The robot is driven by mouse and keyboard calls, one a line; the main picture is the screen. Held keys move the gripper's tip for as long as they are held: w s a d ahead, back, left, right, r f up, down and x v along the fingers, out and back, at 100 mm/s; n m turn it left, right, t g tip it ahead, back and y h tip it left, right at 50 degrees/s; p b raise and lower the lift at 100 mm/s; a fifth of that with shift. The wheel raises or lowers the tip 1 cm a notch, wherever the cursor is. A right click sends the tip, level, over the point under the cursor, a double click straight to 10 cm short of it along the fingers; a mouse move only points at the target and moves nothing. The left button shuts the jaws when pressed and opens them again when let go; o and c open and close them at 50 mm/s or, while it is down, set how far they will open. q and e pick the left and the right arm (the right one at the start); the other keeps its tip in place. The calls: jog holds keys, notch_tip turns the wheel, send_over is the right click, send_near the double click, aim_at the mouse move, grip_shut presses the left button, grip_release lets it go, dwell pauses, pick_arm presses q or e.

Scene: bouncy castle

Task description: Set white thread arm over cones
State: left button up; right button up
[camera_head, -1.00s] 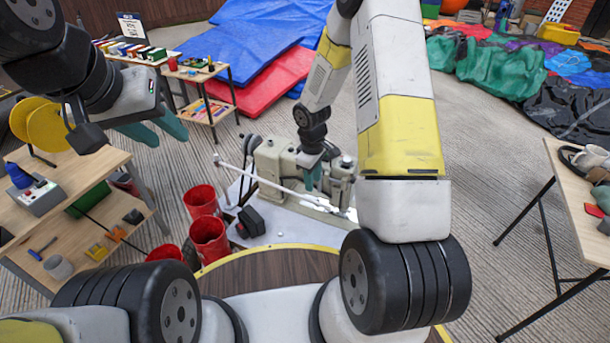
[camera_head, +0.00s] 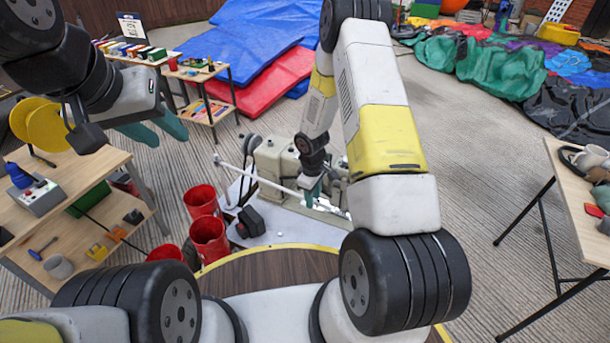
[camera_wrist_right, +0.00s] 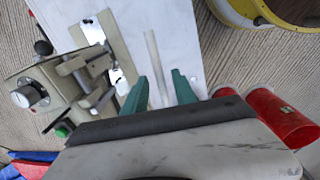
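The white thread arm (camera_head: 256,175) is a thin white rod slanting beside the cream sewing machine (camera_head: 272,165), below the middle of the head view. In the right wrist view the rod (camera_wrist_right: 153,62) lies between my right gripper's green fingers (camera_wrist_right: 159,88), with gaps visible on both sides. My right gripper (camera_head: 310,192) is open at the rod's right part; its fingers partly hide it. My left gripper (camera_head: 156,132) is open and empty, above the floor at left, away from the machine. Dark round shapes behind the machine (camera_head: 251,144) may be cones; I cannot tell.
The machine stands on a pale board (camera_head: 285,232) with a black box (camera_head: 249,222). Red buckets (camera_head: 208,238) stand close on its left. A wooden shelf table (camera_head: 75,205) is at left, another table (camera_head: 580,200) at right. Floor between machine and right table is clear.

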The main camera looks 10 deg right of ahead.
grip_shut()
dwell(1.2)
